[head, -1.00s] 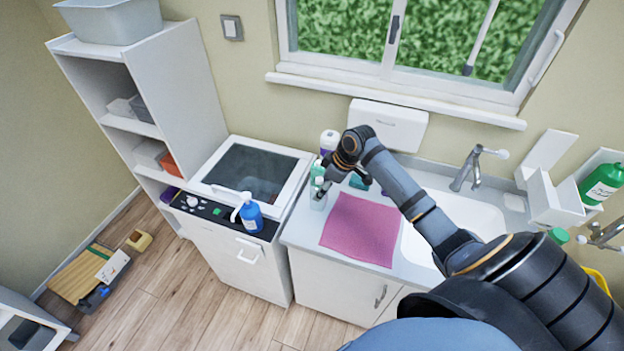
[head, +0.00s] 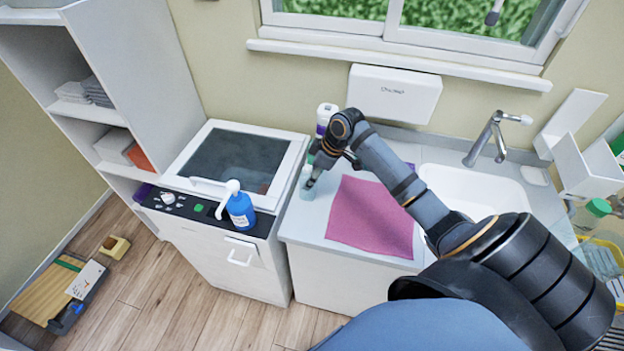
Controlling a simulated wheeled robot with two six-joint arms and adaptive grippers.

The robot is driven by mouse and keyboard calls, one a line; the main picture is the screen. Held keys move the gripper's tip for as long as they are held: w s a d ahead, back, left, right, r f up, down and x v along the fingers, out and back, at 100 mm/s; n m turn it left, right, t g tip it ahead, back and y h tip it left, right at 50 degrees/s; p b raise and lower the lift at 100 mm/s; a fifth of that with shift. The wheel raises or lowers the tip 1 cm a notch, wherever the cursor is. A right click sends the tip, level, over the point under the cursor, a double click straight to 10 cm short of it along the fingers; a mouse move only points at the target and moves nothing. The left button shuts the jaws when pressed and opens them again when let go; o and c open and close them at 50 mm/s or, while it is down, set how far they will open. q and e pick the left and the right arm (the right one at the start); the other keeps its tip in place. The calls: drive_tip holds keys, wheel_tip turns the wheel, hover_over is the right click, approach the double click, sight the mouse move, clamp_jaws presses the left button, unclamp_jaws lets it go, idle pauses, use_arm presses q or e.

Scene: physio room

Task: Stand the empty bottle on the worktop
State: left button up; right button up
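A small pale, see-through bottle (head: 306,186) with a white top stands upright on the worktop (head: 309,221), close to its left edge beside the hob unit. My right gripper (head: 335,173) is just to its right and above the worktop. Its dark fingers look spread apart, with one fingertip right by the bottle. I cannot tell whether that finger touches it. My forearm and wrist hide part of the worktop behind. My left gripper is not in view.
A pink cloth (head: 372,217) lies right of the bottle, before the sink (head: 480,190). A white bottle with a purple label (head: 325,117) stands behind my wrist. A blue spray bottle (head: 240,211) stands on the left unit's front panel (head: 190,207).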

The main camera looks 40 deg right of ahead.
drive_tip(key=shift+s+d+r, duration=0.1)
drive_tip(key=shift+s+r, duration=0.05)
drive_tip(key=shift+s, duration=0.15)
drive_tip(key=o, duration=1.2)
drive_tip(key=shift+w+f, duration=0.1)
drive_tip(key=shift+f, duration=0.1)
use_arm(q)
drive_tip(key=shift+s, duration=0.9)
use_arm(e)
drive_tip(key=shift+o, duration=0.2)
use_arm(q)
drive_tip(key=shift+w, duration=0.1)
use_arm(e)
drive_tip(key=shift+r, duration=0.15)
use_arm(q)
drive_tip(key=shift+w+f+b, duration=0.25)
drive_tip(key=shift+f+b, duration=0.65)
drive_tip(key=shift+b, duration=0.05)
use_arm(e)
drive_tip(key=v, duration=1.2)
